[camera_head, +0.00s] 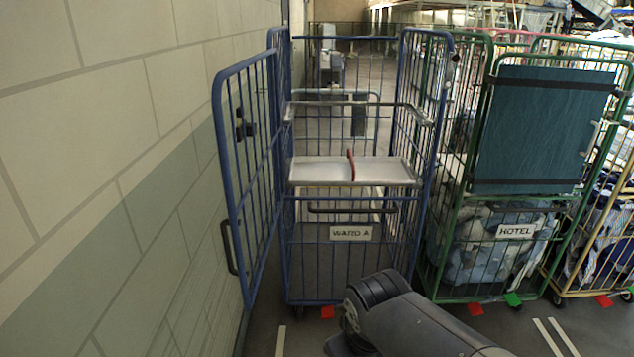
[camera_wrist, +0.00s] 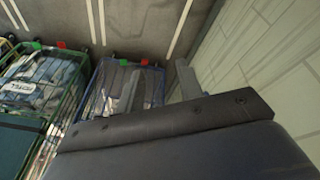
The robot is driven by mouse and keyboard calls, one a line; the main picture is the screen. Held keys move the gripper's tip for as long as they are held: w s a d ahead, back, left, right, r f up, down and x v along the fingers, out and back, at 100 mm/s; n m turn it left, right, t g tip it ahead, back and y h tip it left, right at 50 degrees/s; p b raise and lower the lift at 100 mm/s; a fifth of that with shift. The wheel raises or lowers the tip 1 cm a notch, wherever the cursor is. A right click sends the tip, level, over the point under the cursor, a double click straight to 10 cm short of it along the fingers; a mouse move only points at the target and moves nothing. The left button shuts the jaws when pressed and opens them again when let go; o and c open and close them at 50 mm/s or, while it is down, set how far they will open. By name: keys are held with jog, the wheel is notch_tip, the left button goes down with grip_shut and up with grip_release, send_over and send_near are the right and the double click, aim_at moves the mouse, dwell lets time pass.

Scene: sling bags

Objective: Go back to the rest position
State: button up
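My gripper (camera_wrist: 160,72) shows in the wrist view, its two grey fingers spread well apart. I see nothing held between them. They are over part of the blue roll cage and the floor beside it. In the head view, part of my dark arm is at the bottom, in front of the blue roll cage (camera_head: 282,215); my fingers cannot be made out there. The cage bears a "WARD A" sign (camera_head: 351,233). Its light shelf (camera_head: 310,172) carries a thin dark red strip (camera_head: 351,166).
The cage's blue side gate (camera_head: 247,170) stands open near the block wall (camera_head: 120,150) on the left. A green cage (camera_head: 437,260) marked "HOTEL" (camera_head: 515,231) holds bundled cloth, with a yellow cage (camera_head: 558,285) beyond. White-striped floor lies in front.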

notch_tip(320, 180, up, 6)
jog(key=w+d+m+t+y, duration=0.1)
jog(key=w+d+m+t, duration=0.1)
jog(key=shift+w, duration=0.35)
jog(key=shift+d, duration=0.1)
